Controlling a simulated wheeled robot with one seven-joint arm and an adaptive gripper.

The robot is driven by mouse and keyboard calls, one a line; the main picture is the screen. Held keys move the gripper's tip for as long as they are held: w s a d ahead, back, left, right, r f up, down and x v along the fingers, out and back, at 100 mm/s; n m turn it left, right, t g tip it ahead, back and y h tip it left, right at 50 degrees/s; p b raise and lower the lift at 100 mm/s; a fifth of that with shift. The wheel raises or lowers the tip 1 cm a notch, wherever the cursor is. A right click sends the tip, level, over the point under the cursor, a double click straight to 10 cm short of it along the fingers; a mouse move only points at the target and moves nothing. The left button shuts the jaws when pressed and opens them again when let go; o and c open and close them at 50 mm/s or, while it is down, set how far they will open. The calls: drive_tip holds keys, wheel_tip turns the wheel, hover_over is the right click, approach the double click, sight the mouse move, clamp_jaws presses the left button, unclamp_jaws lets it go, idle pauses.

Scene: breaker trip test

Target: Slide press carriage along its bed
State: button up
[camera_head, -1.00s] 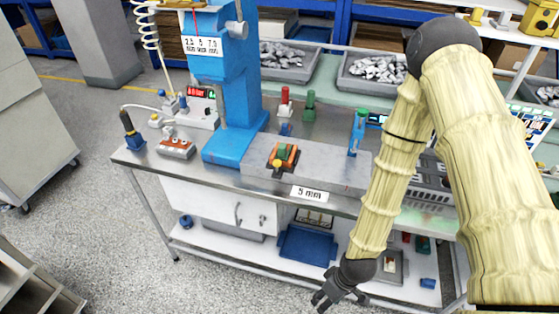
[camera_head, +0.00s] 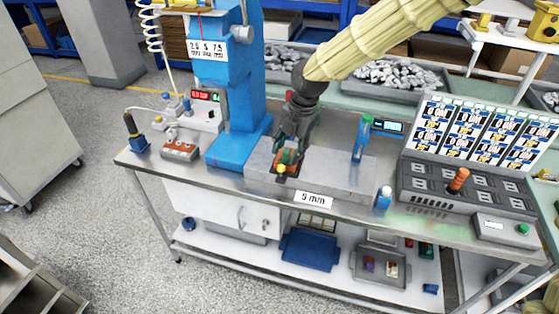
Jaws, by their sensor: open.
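The grey press bed (camera_head: 340,172) lies along the bench top to the right of the blue press column (camera_head: 237,105). The carriage (camera_head: 287,160), with orange and green parts and a yellow knob (camera_head: 281,169) in front, sits on the bed's left part, near the press. My gripper (camera_head: 289,148) points down at the carriage from above and behind. Its dark fingers are open and reach to the carriage's sides, partly hiding it. I cannot tell whether they touch it.
A white "5 mm" label (camera_head: 314,199) is on the bed's front. A grey panel with an orange handle (camera_head: 459,181) stands at right. An orange-topped block (camera_head: 180,150) lies left of the press.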

sight(282, 166)
drive_tip(key=shift+n, duration=0.4)
drive_tip(key=f+p, duration=0.1)
drive_tip(key=f, duration=0.1)
drive_tip(key=w+a+f+p, duration=0.1)
drive_tip(key=f, duration=0.2)
drive_tip(key=a+f+p, duration=0.1)
drive_tip(key=f, duration=0.2)
drive_tip(key=shift+w, duration=0.35)
drive_tip(key=shift+c, duration=0.3)
clamp_jaws()
